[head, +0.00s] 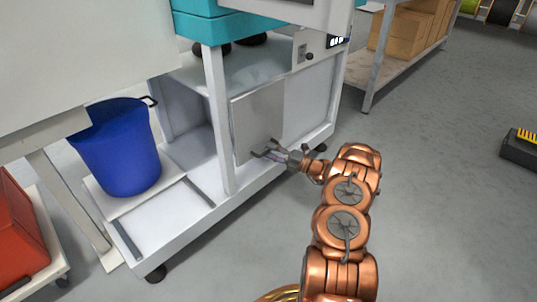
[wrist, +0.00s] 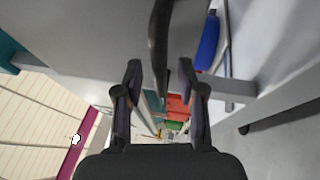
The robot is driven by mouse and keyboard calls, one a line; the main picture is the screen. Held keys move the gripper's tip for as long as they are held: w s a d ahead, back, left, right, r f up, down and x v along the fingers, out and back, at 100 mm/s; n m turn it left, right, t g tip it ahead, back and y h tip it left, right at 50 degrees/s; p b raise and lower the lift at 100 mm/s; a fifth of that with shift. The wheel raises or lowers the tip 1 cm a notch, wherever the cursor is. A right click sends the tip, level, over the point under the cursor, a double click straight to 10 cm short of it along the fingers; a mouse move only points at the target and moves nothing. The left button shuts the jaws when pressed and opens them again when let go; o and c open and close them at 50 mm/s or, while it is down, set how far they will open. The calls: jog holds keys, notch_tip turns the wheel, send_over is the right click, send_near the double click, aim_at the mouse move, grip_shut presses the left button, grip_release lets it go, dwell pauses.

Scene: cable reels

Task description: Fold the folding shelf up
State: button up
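A flat grey panel (head: 258,120), which I take to be the folding shelf, hangs upright at the side of the white cart in the head view. My gripper (head: 268,152) is at its lower edge. In the wrist view the panel fills much of the upper left (wrist: 90,35). A dark curved bar handle (wrist: 159,40) on it runs between my gripper's two fingertips (wrist: 160,72). The fingers are apart, with gaps visible on both sides of the bar. Contact with the bar cannot be made out.
A blue bucket (head: 120,148) stands on the cart's low white deck (head: 165,205), left of the panel. A red bin (head: 18,235) is at the far left. A rack with cardboard boxes (head: 412,30) stands at the back right. The floor (head: 440,200) to the right is mostly clear.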

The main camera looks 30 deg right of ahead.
jog(key=shift+w+a+r, duration=0.1)
jog(key=shift+w+a, duration=0.2)
jog(key=shift+w, duration=0.1)
grip_shut()
dwell(0.4)
